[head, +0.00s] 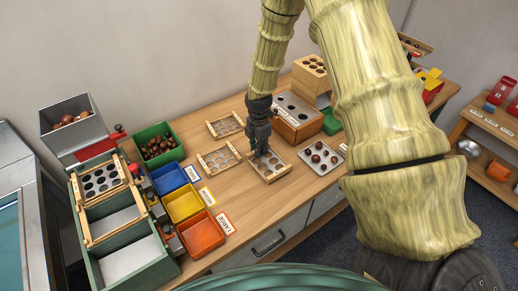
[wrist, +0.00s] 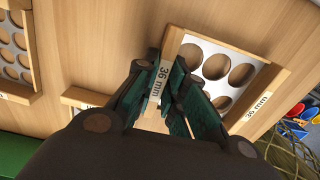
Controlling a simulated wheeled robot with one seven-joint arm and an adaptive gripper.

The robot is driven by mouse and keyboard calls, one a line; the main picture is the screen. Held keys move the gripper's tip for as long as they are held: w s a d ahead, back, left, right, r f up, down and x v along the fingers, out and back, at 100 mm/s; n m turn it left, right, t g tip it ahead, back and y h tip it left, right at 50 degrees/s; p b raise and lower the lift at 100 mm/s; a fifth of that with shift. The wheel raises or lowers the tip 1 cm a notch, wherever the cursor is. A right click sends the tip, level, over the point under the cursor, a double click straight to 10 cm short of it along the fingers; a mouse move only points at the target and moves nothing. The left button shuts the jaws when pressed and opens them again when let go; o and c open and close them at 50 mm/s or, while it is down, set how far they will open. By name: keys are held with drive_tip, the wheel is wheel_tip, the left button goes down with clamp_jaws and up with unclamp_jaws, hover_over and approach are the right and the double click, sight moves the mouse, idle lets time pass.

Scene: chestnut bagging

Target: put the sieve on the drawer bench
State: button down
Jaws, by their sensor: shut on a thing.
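The sieve (head: 282,174), a wooden frame around a pale plate with large round holes, is by the front edge of the drawer bench (head: 236,190). My gripper (head: 260,150) points down and is shut on its left frame bar. In the wrist view the fingers (wrist: 166,85) pinch the bar labelled 36 mm, and the sieve (wrist: 222,45) extends to the right. The sieve looks about level, on or just above the wood; I cannot tell which. The fingers hide part of it.
Two similar sieves (head: 225,124) (head: 217,160) lie to the left. A tray of chestnuts (head: 334,158) sits close on the right. Blue, yellow and orange bins (head: 203,235) and a green sorter (head: 140,262) stand left. Bare wood lies in front of the left sieves.

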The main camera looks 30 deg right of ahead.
drive_tip(key=shift+f, duration=0.6)
drive_tip(key=c, duration=1.5)
unclamp_jaws()
drive_tip(key=shift+r, duration=0.15)
drive_tip(key=shift+r+b, duration=1)
drive_tip(key=shift+r, duration=4.9)
